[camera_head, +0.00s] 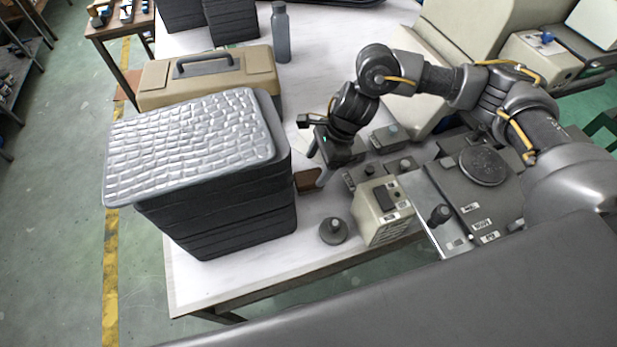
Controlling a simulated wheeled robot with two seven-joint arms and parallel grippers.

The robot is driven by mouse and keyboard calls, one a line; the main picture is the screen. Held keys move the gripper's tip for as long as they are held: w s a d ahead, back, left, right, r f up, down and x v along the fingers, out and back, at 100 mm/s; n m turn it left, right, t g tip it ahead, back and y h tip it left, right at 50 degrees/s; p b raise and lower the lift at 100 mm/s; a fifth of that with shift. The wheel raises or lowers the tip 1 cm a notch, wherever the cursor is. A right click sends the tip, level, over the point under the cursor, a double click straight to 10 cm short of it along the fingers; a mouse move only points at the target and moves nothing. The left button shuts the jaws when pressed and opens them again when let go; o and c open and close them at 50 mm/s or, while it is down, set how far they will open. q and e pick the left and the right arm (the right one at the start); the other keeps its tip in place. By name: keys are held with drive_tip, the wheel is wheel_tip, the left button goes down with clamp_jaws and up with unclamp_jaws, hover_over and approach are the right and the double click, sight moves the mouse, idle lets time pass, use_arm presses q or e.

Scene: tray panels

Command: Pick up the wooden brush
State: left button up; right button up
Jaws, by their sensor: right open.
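A small brown piece, which looks like the wooden brush (306,182), lies on the white table between the stack of dark trays and my right gripper. Only part of it shows; the stack and a gripper finger cover the rest. My right gripper (317,167) points down at it with its fingers apart. One finger is right beside the brown piece; I cannot tell whether it touches. My left gripper is not in view.
The stack of dark trays (225,215), topped by a silvery textured panel (190,143), stands close on the left. Control boxes (380,212) and a round knob (333,231) crowd the right. A beige toolbox (210,76) and grey bottle (280,35) stand behind.

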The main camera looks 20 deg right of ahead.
sight(311, 176)
drive_tip(key=shift+s+a+f, duration=0.1)
drive_tip(key=shift+s, duration=0.1)
drive_tip(key=shift+s+a+f, duration=0.1)
drive_tip(key=shift+a+f, duration=0.05)
drive_tip(key=p+x, duration=0.2)
drive_tip(key=x, duration=0.1)
drive_tip(key=shift+s+a+f, duration=0.15)
drive_tip(key=shift+a+f, duration=0.3)
drive_tip(key=shift+f, duration=0.35)
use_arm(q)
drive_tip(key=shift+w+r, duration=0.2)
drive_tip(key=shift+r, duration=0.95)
use_arm(e)
drive_tip(key=c, duration=1.1)
